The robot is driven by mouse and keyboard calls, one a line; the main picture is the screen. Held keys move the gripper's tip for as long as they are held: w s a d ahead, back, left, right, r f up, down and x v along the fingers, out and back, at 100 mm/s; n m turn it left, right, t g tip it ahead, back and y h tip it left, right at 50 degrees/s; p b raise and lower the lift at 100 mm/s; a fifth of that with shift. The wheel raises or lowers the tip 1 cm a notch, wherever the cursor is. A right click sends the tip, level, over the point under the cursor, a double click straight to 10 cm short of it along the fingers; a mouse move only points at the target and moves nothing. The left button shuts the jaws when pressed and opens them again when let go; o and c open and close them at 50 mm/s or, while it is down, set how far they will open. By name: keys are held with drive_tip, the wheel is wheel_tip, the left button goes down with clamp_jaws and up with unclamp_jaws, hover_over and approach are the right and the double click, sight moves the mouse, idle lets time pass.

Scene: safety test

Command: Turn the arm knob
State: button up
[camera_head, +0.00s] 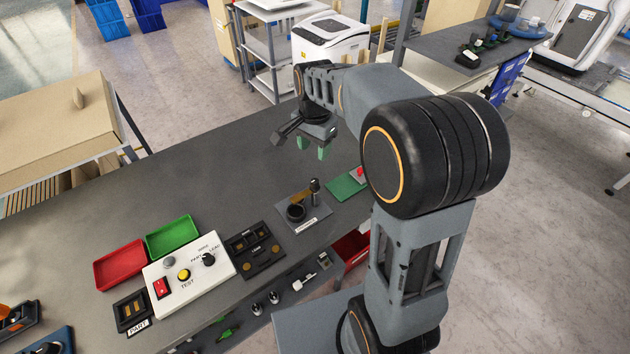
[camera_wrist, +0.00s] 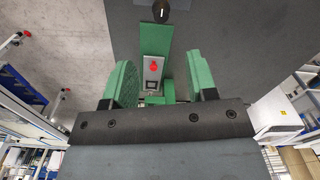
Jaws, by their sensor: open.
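A white control box (camera_head: 215,279) stands on the grey bench in the head view. It carries a black knob (camera_head: 208,258) at its upper right, with small labels around it, a yellow button (camera_head: 183,274) marked TEST, a red switch (camera_head: 161,288) and a grey round part. I cannot tell which label the knob points at. My gripper (camera_head: 312,148) hangs over the bench, well up and right of the box, touching nothing. In the wrist view its two green fingers (camera_wrist: 162,88) are apart and nothing is between them. The box is not recognisable in the wrist view.
A red tray (camera_head: 122,265) and a green tray (camera_head: 173,237) lie behind the box. A black fixture (camera_head: 255,250) and a grey plate with a post (camera_head: 304,217) stand right of it. A green plate with a red button (camera_head: 345,187) lies near my arm. The bench's back is clear.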

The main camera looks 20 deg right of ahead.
sight(315, 180)
drive_tip(key=f, duration=0.9)
drive_tip(key=f+p, duration=0.1)
drive_tip(key=f, duration=0.4)
drive_tip(key=shift+w, duration=0.25)
drive_tip(key=shift+d, duration=0.1)
drive_tip(key=c, duration=0.9)
